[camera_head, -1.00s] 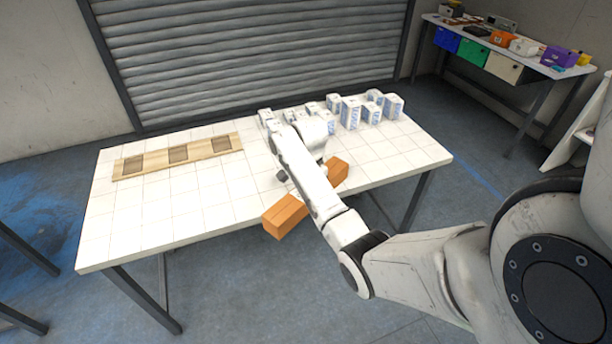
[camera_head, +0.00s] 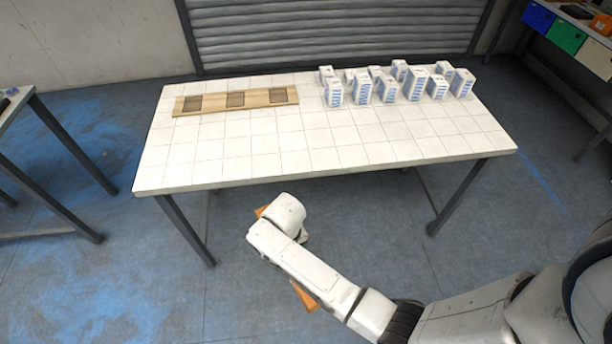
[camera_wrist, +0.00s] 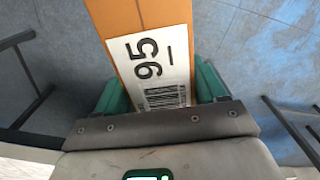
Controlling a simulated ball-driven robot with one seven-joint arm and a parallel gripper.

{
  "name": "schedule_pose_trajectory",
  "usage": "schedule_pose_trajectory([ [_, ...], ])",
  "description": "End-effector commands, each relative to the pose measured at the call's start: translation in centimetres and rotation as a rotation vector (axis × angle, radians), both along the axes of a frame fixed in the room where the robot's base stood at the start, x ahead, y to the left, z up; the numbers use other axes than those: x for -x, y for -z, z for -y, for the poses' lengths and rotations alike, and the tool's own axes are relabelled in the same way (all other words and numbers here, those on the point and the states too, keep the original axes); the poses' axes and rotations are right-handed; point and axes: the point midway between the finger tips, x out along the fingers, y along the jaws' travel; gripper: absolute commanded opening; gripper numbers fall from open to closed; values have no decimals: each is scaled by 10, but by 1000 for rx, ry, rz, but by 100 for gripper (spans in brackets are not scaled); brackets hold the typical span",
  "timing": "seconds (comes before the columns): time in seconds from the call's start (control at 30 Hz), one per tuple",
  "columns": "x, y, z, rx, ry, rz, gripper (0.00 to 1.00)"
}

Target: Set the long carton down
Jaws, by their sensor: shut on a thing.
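The long orange carton (camera_wrist: 120,22) is in my gripper (camera_wrist: 160,88), its green fingers on either side of it in the wrist view. A white label (camera_wrist: 150,62) with the number 95 and a barcode faces the wrist camera. In the head view my arm hides most of the carton; one end shows below the arm (camera_head: 304,297) and a small bit shows beyond it. My gripper is hidden there. The carton is held over the floor, in front of the white tiled table (camera_head: 250,150) and clear of its front edge.
A wooden board (camera_head: 215,102) with three square recesses lies at the table's back left. Several white-and-blue boxes (camera_head: 387,90) stand at the back right. The table's front half is bare. Another table (camera_head: 15,110) stands at the left, and a workbench with coloured bins (camera_head: 567,38) at the far right.

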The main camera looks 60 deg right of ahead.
Motion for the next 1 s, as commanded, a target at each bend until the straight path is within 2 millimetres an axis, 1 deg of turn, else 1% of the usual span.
schedule_pose_trajectory([
  [0.03, -2, 3, -11, 2, -49, 1, 0],
  [0.23, -6, 20, -47, 2, -224, 1, 0],
  [0.4, -9, 31, -71, 2, -342, 2, 0],
  [0.63, -12, 41, -94, 1, -452, 3, 0],
  [0.83, -12, 40, -92, 1, -444, 3, 0],
  [0.9, -12, 50, -92, 1, -444, 3, 0],
  [1.0, -12, 58, -92, 1, -444, 3, 0],
])
